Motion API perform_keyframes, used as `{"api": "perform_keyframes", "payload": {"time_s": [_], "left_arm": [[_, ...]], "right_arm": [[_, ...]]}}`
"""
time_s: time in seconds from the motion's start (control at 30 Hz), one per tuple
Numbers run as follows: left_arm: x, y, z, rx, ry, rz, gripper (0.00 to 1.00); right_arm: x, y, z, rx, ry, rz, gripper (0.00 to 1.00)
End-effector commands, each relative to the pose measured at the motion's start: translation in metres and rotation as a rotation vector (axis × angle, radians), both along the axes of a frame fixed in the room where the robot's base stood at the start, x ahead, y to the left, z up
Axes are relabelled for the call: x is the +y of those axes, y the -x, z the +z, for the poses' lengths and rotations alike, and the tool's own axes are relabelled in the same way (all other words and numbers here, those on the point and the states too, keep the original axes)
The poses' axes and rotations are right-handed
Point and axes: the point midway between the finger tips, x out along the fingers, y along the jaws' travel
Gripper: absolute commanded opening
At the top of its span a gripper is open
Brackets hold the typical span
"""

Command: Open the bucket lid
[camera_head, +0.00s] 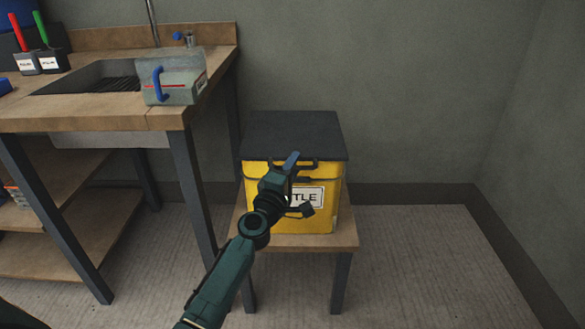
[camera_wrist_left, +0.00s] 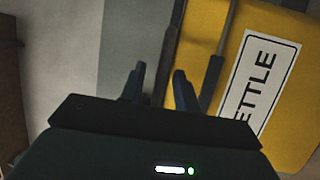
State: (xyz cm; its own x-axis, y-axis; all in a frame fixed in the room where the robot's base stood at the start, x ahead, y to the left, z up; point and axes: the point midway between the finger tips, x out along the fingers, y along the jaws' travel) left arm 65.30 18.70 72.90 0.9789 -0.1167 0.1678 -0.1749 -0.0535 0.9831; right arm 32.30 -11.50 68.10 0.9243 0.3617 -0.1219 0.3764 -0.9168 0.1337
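The bucket is a yellow box-shaped container (camera_head: 256,205) with a white label on its front, partly hidden by my arm. Its flat dark lid (camera_head: 290,132) lies shut on top. A dark handle or latch bar (camera_head: 308,164) sits at the front just under the lid's edge. My left gripper (camera_head: 291,160) is at the front of the bucket, by this bar and the lid's front edge. In the left wrist view its two fingers (camera_wrist_left: 159,82) stand apart, with the dark lid edge close by; I cannot tell whether they touch it. The yellow side (camera_wrist_left: 290,70) fills the right there. My right gripper is not in view.
The bucket stands on a small wooden stool (camera_head: 345,236). Walls are behind and right. The floor at the right (camera_head: 430,270) is clear.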

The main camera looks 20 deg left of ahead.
Motion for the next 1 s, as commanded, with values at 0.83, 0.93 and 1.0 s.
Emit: {"api": "perform_keyframes", "payload": {"time_s": [0.83,0.93,1.0], "left_arm": [[0.0002,0.0005,-0.0001,0.0,0.001,0.0,0.0],[0.0007,0.0005,0.0013,0.001,0.002,0.001,0.0],[0.0018,0.0006,0.0036,0.003,0.003,0.0,0.0]], "right_arm": [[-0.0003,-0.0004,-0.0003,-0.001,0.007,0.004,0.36],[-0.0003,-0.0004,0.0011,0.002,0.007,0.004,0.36],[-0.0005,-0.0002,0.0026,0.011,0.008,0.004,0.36]]}}
